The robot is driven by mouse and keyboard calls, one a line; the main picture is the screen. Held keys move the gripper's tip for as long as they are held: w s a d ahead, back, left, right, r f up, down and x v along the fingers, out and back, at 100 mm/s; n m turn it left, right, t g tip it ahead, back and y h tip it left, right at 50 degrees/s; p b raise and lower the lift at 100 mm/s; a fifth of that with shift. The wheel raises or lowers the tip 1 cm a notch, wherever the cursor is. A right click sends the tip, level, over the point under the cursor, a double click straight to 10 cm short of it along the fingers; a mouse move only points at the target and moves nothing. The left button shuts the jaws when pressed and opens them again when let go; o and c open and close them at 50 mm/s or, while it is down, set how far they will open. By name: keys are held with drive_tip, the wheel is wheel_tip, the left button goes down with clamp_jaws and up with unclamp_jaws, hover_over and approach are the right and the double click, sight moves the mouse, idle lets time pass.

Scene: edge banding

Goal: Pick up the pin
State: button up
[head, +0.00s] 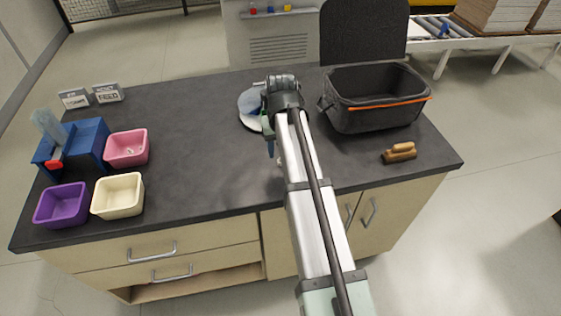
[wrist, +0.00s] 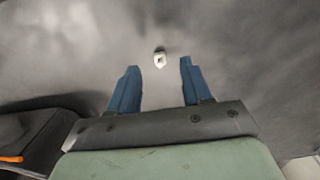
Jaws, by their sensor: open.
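A small whitish piece with a dark spot (wrist: 159,59), which looks like the pin, lies on the dark countertop in the wrist view. It is just beyond and between the fingertips, not gripped. My gripper (wrist: 159,72) is open, with its two blue fingers apart and nothing between them. In the head view my gripper (head: 270,149) hangs over the middle of the counter, and one blue finger shows beside the arm. The arm hides most of the area under it there, so the pin cannot be clearly made out.
A round pale disc (head: 247,108) lies behind the gripper. A black bin (head: 365,113) and a brown brush (head: 399,153) are to the right. Pink (head: 127,160), cream (head: 118,207) and purple (head: 62,216) bins and a blue stand (head: 88,133) are left. The centre-left counter (head: 195,130) is clear.

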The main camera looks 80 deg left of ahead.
drive_tip(key=shift+w+a+f, duration=0.1)
drive_tip(key=shift+a+f, duration=0.05)
drive_tip(key=shift+f, duration=0.8)
drive_tip(key=shift+s+a+f, duration=0.1)
drive_tip(key=shift+a+f, duration=0.1)
drive_tip(key=shift+f, duration=0.75)
drive_tip(key=shift+w+a+f, duration=0.1)
drive_tip(key=shift+a+f, duration=0.05)
drive_tip(key=shift+f, duration=0.8)
clamp_jaws()
